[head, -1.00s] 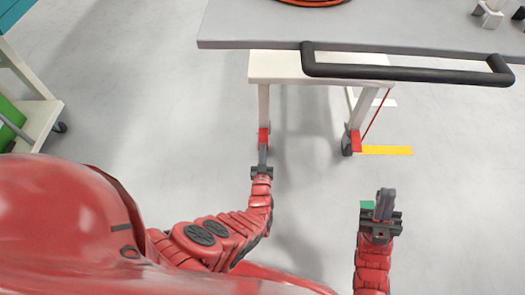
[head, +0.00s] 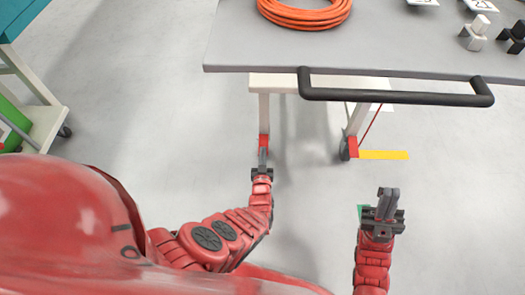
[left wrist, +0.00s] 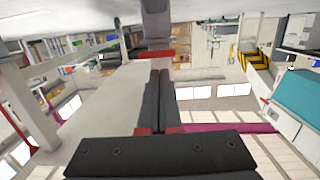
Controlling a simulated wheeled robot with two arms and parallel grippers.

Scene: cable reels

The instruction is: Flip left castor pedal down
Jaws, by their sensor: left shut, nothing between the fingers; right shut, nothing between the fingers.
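The left castor's red pedal (head: 264,141) is at the foot of the cart's left leg, low near the floor. In the left wrist view the red pedal (left wrist: 156,54) is a flat bar just beyond my fingertips, with a grey castor part (left wrist: 155,22) behind it. My left gripper (head: 263,155) is shut and empty, its tips right at the pedal; I cannot tell whether they touch. Its dark fingers lie side by side in the left wrist view (left wrist: 159,85). My right gripper (head: 388,202) is shut and empty, well in front of the cart, away from the right castor's red pedal (head: 353,147).
The grey cart top (head: 400,40) with its black handle (head: 395,97) overhangs the legs. An orange cable coil (head: 303,24) lies on it. A yellow floor strip (head: 383,155) lies beside the right castor. Open floor surrounds my arms.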

